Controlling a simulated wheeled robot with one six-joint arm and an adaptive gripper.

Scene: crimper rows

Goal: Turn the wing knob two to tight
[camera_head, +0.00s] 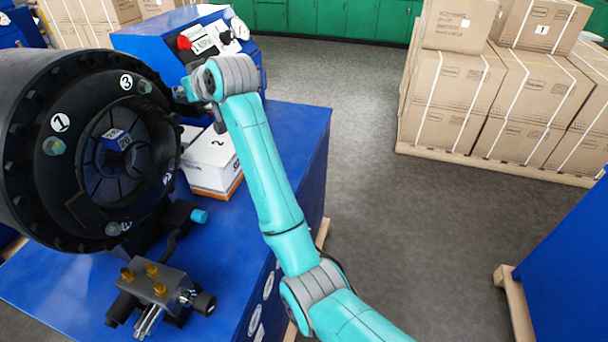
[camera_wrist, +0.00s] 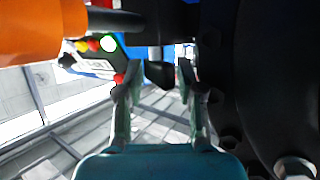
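The black crimper head (camera_head: 30,150) stands at the left in the head view, with a round opening and numbered white labels. Labels 1 (camera_head: 60,122) and 3 (camera_head: 126,81) are readable; the lower ones are too small or oblique to read surely. I cannot pick out wing knob two with certainty. My gripper (camera_head: 183,94) is beside the head's upper right edge, partly hidden by my wrist. In the wrist view my gripper (camera_wrist: 158,78) is open. A dark block (camera_wrist: 157,74) on a pale shaft shows between its fingertips; I cannot tell whether they touch it.
A blue control box (camera_head: 150,42) with a red button stands behind. A white and orange carton (camera_head: 213,160) lies below my gripper. A metal valve block (camera_head: 155,285) is at the front. The crimper's dark side (camera_wrist: 280,80) fills the wrist view's right.

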